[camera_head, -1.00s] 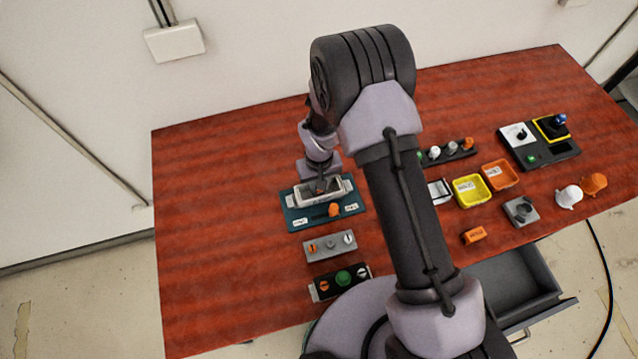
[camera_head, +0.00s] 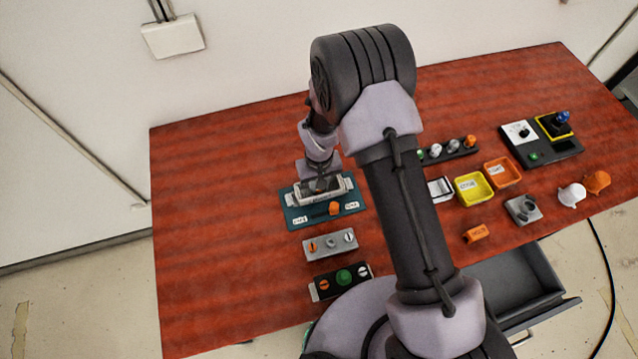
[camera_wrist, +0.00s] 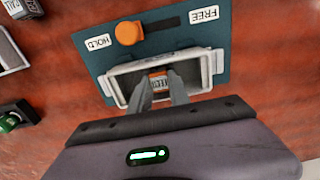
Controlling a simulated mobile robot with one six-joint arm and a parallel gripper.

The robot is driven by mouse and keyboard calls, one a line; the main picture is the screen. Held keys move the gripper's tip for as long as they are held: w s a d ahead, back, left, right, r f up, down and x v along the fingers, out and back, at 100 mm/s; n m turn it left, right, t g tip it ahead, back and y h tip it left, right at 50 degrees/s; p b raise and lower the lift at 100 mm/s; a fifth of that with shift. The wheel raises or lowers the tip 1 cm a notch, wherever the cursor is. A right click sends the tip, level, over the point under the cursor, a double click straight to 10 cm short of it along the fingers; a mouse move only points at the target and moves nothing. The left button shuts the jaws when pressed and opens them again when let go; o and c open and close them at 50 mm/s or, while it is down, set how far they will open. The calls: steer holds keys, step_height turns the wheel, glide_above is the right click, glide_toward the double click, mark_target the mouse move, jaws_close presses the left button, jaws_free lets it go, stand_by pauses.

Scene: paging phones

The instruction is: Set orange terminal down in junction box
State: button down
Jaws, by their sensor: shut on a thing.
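The junction box (camera_wrist: 206,70) is a grey, open-topped box with end tabs. It sits on a teal board (camera_wrist: 90,48) with HOLD and FREE labels and an orange knob; the box also shows in the head view (camera_head: 347,184). My gripper (camera_wrist: 159,86) points down into the box, its fingertips inside the walls. It is shut on the orange terminal (camera_wrist: 158,76), a small orange piece with a pale lettered label, seen between the fingertips. The fingers hide part of it, and I cannot tell whether it touches the box floor. In the head view the terminal is hidden.
A grey panel (camera_head: 330,246) and a black button panel (camera_head: 322,287) lie nearer me. Right of my arm are a yellow bin (camera_head: 473,202), an orange bin (camera_head: 517,178) and a loose orange block (camera_head: 477,234). The left of the table is clear.

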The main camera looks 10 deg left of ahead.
steer(key=shift+f+b, duration=0.25)
steer(key=shift+b, duration=0.15)
stand_by(0.3)
steer(key=c, duration=1.1)
jaws_free()
steer(key=shift+c, duration=0.2)
steer(key=shift+r, duration=0.15)
steer(key=shift+r+p, duration=1.45)
steer(key=shift+r, duration=1)
steer(key=shift+f, duration=0.1)
